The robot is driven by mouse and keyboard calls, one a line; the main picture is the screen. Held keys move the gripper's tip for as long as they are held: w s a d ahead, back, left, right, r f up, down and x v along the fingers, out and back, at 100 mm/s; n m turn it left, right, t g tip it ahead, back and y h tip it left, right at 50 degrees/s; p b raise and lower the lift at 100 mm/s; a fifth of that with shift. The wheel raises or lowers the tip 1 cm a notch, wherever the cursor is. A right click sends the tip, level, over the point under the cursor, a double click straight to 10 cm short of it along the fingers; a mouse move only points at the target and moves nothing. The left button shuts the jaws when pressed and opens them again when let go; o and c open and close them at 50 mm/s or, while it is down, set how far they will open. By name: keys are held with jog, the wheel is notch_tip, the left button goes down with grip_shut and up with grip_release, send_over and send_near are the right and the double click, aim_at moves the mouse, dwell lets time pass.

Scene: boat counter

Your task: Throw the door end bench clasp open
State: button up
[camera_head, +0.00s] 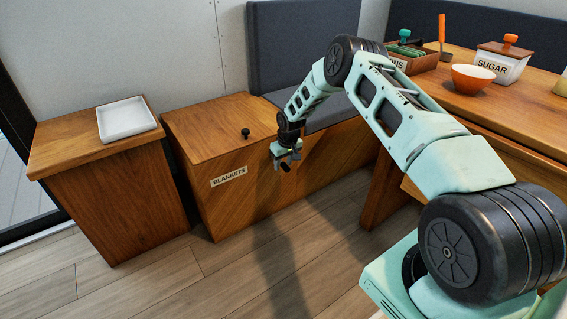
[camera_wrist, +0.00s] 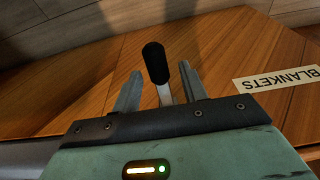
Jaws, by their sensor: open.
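The clasp (camera_wrist: 155,62) on the bench front shows in the wrist view as a lever with a black grip on a pale metal stem. My gripper (camera_wrist: 160,70) is open, with one finger on each side of the lever; whether either touches it I cannot tell. In the head view my gripper (camera_head: 286,160) is at the front of the wooden bench (camera_head: 213,133), right of its BLANKETS label (camera_head: 229,177). The clasp's base is hidden behind my gripper's body in the wrist view.
A black knob (camera_head: 245,133) stands on the bench lid. A wooden cabinet (camera_head: 112,195) with a white tray (camera_head: 126,119) stands to the left. The table (camera_head: 440,98) at right bears a sugar box (camera_head: 502,62) and an orange bowl (camera_head: 472,78). The floor before the bench is clear.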

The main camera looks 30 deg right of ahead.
jog(key=p+v, duration=0.5)
jog(key=v, duration=1.2)
jog(key=shift+r, duration=0.1)
